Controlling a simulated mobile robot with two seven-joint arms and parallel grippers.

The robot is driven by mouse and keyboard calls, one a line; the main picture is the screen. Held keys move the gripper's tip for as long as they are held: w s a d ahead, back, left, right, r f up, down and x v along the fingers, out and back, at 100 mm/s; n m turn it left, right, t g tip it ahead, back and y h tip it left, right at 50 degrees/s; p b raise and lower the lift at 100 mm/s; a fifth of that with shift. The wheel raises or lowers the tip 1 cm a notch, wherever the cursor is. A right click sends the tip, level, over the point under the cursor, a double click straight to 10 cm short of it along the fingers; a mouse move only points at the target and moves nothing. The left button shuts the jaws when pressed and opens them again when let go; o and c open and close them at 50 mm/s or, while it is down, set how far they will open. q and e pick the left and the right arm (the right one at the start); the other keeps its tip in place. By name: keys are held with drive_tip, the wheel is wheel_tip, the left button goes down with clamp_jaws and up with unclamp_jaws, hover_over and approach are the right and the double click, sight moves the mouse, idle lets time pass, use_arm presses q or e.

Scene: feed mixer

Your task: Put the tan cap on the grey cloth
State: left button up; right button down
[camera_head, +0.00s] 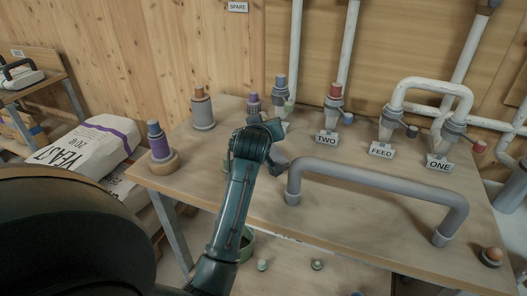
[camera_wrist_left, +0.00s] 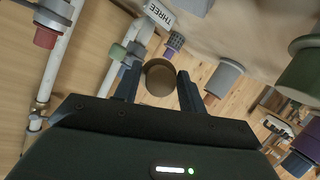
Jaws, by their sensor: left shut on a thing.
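The tan cap (camera_wrist_left: 160,80) is a short brownish round piece between the fingers of my left gripper (camera_wrist_left: 158,72) in the left wrist view. The gripper is shut on it. In the head view my left arm reaches over the back left of the table, and its wrist hides most of the gripper and the cap. I cannot pick out the grey cloth in either view. My right gripper is in neither view.
The wooden table (camera_head: 350,237) carries a grey pipe handle (camera_head: 380,176) right of my arm.

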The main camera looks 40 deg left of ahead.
use_arm(q)
wheel_tip(320, 180, down, 4)
drive_tip(key=shift+r, duration=0.15)
drive_tip(key=shift+f, duration=1.85)
drive_tip(key=shift+f+b, duration=0.1)
drive_tip(key=shift+b, duration=0.2)
drive_tip(key=o, duration=1.1)
drive_tip(key=shift+f, duration=0.1)
